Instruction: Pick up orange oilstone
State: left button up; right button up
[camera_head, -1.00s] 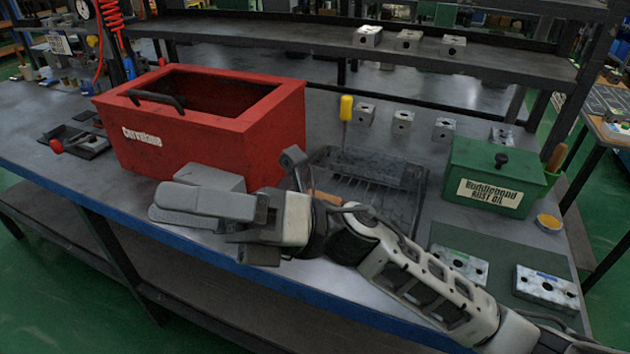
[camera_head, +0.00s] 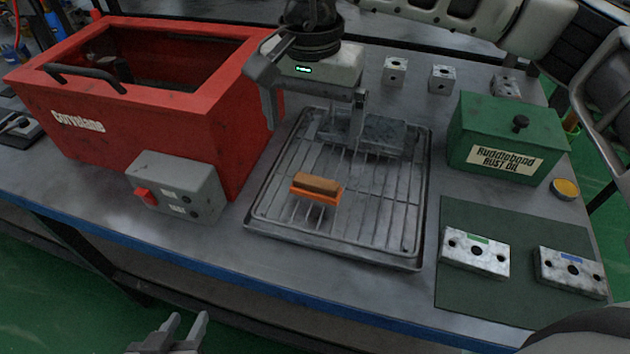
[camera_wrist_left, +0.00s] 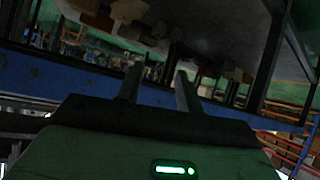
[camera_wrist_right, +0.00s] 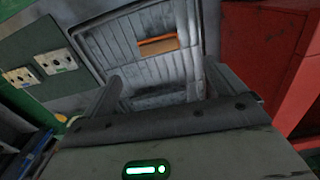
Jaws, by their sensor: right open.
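The orange oilstone (camera_head: 317,189), a small block with a brown top and orange lower part, lies on the ribbed metal tray (camera_head: 262,220). It also shows in the right wrist view (camera_wrist_right: 157,46), beyond the fingers. My right gripper (camera_head: 308,130) is open and empty, above the back of the tray, behind the oilstone and apart from it. My left gripper (camera_head: 187,326) is open and empty, low in front of the bench; its parted fingers also show in the left wrist view (camera_wrist_left: 160,88).
A grey block (camera_head: 390,136) lies at the tray's back. A red box (camera_head: 150,145) and grey switch box (camera_head: 178,188) stand left. A green oil tin (camera_head: 505,140) and two valve blocks (camera_head: 475,254) (camera_head: 570,270) on a green mat (camera_head: 455,215) are right.

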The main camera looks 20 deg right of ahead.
send_over(316, 181)
jog(key=f, duration=0.6)
jog(key=shift+a, duration=0.3)
jog(key=shift+d+f+p, duration=0.15)
jog(key=shift+f+p, duration=0.2)
jog(key=shift+f, duration=1)
jog(key=shift+d+f+p, duration=0.15)
jog(key=shift+f+p, duration=0.2)
jog(key=shift+f, duration=0.95)
jog(key=c, duration=1.1)
